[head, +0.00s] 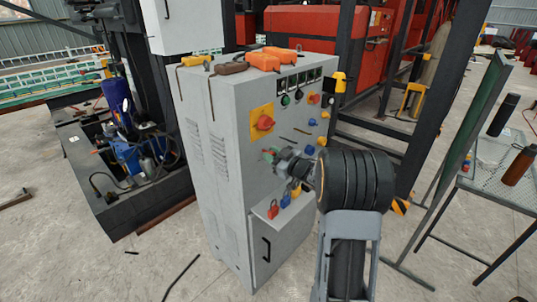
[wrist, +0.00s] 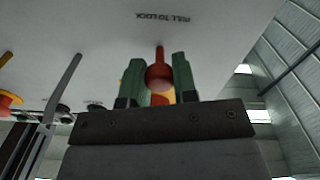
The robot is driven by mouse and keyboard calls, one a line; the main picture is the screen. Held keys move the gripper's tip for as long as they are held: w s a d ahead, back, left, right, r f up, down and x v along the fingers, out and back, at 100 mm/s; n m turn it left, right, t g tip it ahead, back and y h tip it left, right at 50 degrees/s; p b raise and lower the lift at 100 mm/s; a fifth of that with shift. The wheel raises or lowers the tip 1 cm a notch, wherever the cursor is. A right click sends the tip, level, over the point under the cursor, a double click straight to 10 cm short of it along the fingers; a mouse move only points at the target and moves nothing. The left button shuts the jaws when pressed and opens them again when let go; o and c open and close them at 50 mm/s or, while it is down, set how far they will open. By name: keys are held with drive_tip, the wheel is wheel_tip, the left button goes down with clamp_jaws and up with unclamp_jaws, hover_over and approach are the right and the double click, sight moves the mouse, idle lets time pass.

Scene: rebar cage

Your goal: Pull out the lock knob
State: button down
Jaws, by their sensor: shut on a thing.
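The red lock knob (wrist: 160,76) sits on a thin red stem that meets the pale panel in the wrist view. The text "PULL TO LOCK" shows upside down on the panel beside it. My gripper (wrist: 158,68) has its two green fingers on either side of the knob and is shut on it. In the head view my gripper (head: 270,155) is at the front of the grey cabinet (head: 225,110), below the red rotary switch on a yellow plate (head: 264,122). The knob is mostly hidden there by the gripper.
Several buttons and pilot lights (head: 300,95) are on the panel above and right. A small shelf (head: 283,208) with red, blue and yellow padlocks lies below. Orange pieces (head: 270,58) lie on the cabinet top. A mesh table (head: 495,170) with bottles stands right.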

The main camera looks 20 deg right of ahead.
drive_tip(key=c, duration=1.3)
unclamp_jaws()
drive_tip(key=shift+s+d+f, duration=0.1)
drive_tip(key=shift+s, duration=0.05)
drive_tip(key=shift+o, duration=0.9)
drive_tip(key=shift+s+d, duration=0.1)
drive_tip(key=shift+o, duration=1.1)
drive_tip(key=v, duration=1.3)
drive_tip(key=shift+s, duration=0.35)
drive_tip(key=shift+d, duration=0.1)
